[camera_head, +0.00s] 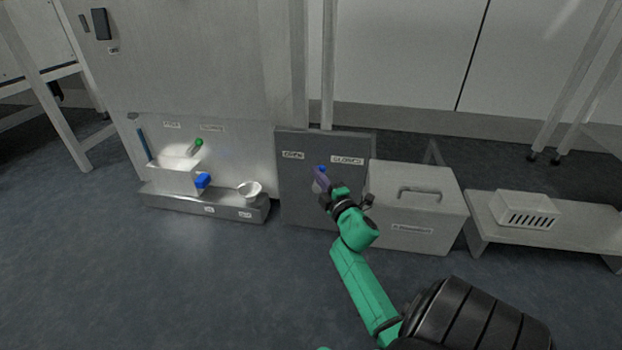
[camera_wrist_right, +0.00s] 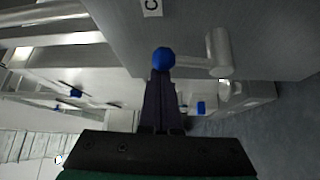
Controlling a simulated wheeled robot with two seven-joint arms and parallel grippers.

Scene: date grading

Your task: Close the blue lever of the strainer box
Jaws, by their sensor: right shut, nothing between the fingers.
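A blue lever knob (camera_head: 322,168) shows on the front of a dark grey panel (camera_head: 300,198), between an OPEN label (camera_head: 292,155) and a CLOSED label (camera_head: 347,161). In the right wrist view the blue knob (camera_wrist_right: 163,59) sits at the end of a grey lever bar, which runs to a round grey pivot (camera_wrist_right: 218,54). My right gripper (camera_head: 321,177) is shut and empty, its fingertips (camera_wrist_right: 160,80) right at the knob. I cannot tell whether they touch it. The gripper hides part of the lever in the head view. My left gripper is not in view.
A pale box with a handle (camera_head: 420,192) stands right of the panel. A low bench (camera_head: 484,217) with a slotted white box (camera_head: 524,211) is farther right. Left are a machine with a green knob (camera_head: 199,142), a ledge (camera_head: 170,201) and a white bowl (camera_head: 250,189). The front floor is clear.

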